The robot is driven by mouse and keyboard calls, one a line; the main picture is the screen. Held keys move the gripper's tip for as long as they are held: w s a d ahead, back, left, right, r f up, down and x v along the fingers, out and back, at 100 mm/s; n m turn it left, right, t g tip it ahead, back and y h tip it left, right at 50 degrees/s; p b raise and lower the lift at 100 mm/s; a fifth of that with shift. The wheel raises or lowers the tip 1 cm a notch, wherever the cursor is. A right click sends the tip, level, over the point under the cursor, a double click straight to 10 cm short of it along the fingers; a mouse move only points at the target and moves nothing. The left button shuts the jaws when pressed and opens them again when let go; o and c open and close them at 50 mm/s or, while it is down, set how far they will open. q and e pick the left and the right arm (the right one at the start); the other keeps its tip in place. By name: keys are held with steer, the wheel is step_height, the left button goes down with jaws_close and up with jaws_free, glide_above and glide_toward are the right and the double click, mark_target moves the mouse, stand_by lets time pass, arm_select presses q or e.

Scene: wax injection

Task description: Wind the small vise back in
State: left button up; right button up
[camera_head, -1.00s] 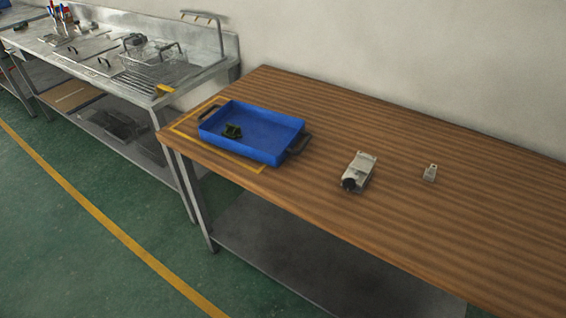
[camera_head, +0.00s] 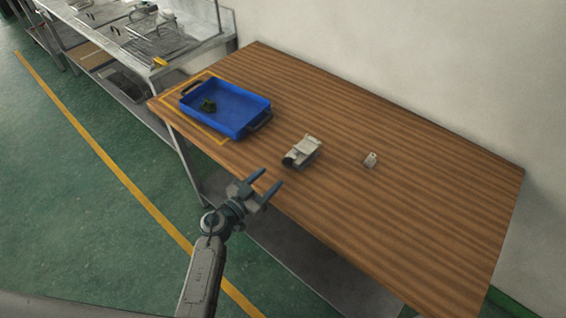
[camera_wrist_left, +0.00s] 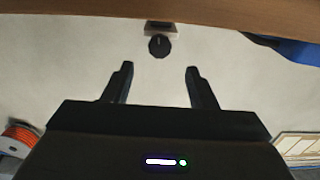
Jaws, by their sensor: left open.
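The small vise (camera_head: 301,152) is a pale metal block on the wooden table, near its front edge, with a dark round knob (camera_head: 289,160) at its front left end. In the left wrist view the knob (camera_wrist_left: 159,46) shows ahead, beyond the fingertips and centred between them. My left gripper (camera_head: 268,183) is open and empty, in front of the table edge and apart from the vise. Its two fingers also show in the left wrist view (camera_wrist_left: 158,80). My right gripper is in neither view.
A small pale block (camera_head: 370,160) lies right of the vise. The table's right part is bare. A steel sink bench (camera_head: 160,72) stands beyond, at the left.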

mark_target(286, 164)
arm_select(q)
steer(key=x, duration=0.7)
steer(key=shift+w+d, duration=0.2)
steer(key=c, duration=1)
steer(key=shift+r+m+p, duration=0.1)
steer(key=shift+m+p, duration=0.9)
steer(key=shift+p, duration=0.05)
steer(key=shift+s+m+p, duration=0.1)
steer(key=shift+m+p, duration=0.25)
steer(key=shift+m, duration=1.55)
steer(key=shift+f, duration=0.2)
steer(key=o, duration=1)
